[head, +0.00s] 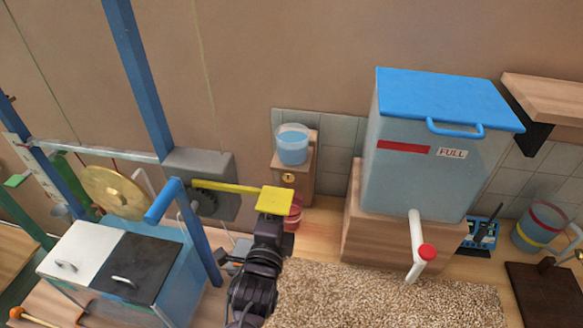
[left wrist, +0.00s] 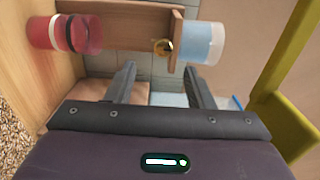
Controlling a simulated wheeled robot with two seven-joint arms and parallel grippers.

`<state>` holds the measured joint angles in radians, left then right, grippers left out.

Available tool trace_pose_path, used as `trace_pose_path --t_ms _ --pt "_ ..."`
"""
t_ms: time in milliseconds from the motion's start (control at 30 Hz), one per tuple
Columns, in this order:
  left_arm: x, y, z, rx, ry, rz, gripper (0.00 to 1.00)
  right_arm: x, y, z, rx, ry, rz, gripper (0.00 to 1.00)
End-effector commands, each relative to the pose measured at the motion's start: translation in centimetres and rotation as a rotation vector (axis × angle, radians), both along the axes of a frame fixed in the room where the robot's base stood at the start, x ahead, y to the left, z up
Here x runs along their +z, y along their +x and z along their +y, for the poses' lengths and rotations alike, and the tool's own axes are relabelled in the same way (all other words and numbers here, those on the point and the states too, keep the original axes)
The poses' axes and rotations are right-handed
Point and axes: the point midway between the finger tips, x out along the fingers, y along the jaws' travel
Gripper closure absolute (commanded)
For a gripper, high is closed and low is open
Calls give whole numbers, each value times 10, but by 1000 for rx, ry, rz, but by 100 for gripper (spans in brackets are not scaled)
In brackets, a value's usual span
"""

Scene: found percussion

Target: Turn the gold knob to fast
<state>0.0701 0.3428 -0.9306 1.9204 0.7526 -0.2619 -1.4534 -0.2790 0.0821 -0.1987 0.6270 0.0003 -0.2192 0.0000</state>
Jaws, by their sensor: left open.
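The gold knob (head: 288,178) is small and sits on the front of a wooden stand (head: 306,170) by the back wall. A clear cup of blue water (head: 293,148) is above it. In the left wrist view the knob (left wrist: 162,46) shows ahead of and between the fingers, apart from them. My left gripper (left wrist: 158,75) is open with nothing between its fingers. In the head view its fingers are hidden behind a yellow plate. I cannot read any speed mark by the knob. My right gripper is not in view.
The yellow plate (head: 274,199) on its yellow arm (head: 225,187) is close to my left gripper; a yellow bar (left wrist: 292,95) runs along the right in the wrist view. A red cup (left wrist: 70,34) stands below the knob. A blue-lidded tank (head: 420,160) stands to the right.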

Motion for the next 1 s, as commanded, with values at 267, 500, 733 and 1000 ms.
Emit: trace_pose_path --t_ms 267,500,733,1000 --pt "4 32 -6 2 6 -7 52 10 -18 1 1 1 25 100" --pt "2 65 -13 0 5 -5 52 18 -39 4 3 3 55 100" --pt "0 76 -15 0 3 -4 52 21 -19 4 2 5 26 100" --pt "0 76 -15 0 3 -4 61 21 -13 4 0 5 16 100"
